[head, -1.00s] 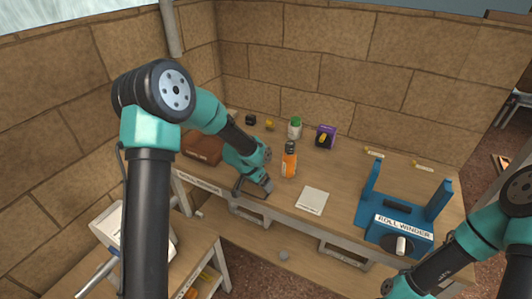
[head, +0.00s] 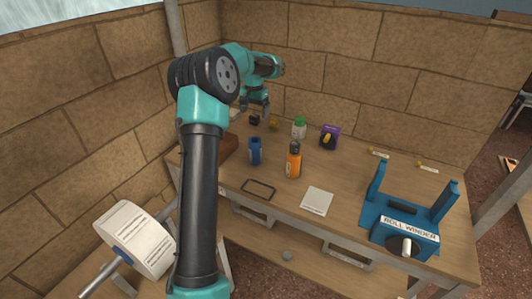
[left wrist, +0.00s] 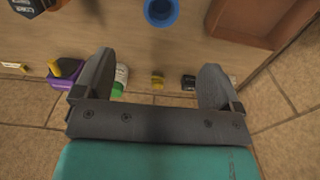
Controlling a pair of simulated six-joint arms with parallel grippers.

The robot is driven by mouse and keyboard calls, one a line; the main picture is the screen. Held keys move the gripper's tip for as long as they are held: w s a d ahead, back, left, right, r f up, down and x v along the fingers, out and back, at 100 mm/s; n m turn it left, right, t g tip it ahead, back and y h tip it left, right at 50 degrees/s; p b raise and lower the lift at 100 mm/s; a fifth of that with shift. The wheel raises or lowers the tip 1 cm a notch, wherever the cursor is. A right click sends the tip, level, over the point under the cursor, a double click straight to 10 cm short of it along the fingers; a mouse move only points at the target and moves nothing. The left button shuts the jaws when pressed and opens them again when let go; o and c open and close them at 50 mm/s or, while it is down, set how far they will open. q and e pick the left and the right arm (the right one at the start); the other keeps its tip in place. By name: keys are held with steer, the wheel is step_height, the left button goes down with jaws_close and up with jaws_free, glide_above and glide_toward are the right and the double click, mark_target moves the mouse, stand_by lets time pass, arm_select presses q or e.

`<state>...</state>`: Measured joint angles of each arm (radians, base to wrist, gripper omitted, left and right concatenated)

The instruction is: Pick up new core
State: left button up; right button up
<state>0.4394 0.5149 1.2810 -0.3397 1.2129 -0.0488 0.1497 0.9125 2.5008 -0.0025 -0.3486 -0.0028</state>
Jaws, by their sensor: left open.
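A blue hollow cylinder (head: 255,151) stands upright on the table, left of an orange bottle (head: 293,162). Its round open end shows at the top of the left wrist view (left wrist: 160,12). It may be the core, but I cannot tell for sure. My left gripper (head: 255,108) is at the back left, over the far table edge near a small black object (head: 254,120). It is open, its two fingers apart with nothing between them in the left wrist view (left wrist: 155,72). It is clear of the blue cylinder. My right gripper is out of view.
A brown tray (left wrist: 265,18) is left of the blue cylinder. A green-capped bottle (head: 299,128), a yellow object (head: 273,124) and a purple box (head: 330,137) stand behind. A blue roll winder (head: 405,235) is at right, a white roll (head: 133,238) at left.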

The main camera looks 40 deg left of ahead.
mark_target(255, 146)
arm_select(q)
step_height(255, 146, down, 12)
steer(key=shift+f, duration=0.15)
stand_by(0.6)
steer(key=shift+s+f, duration=0.2)
steer(key=shift+f, duration=2.4)
steer(key=c, duration=1)
steer(key=shift+c, duration=0.2)
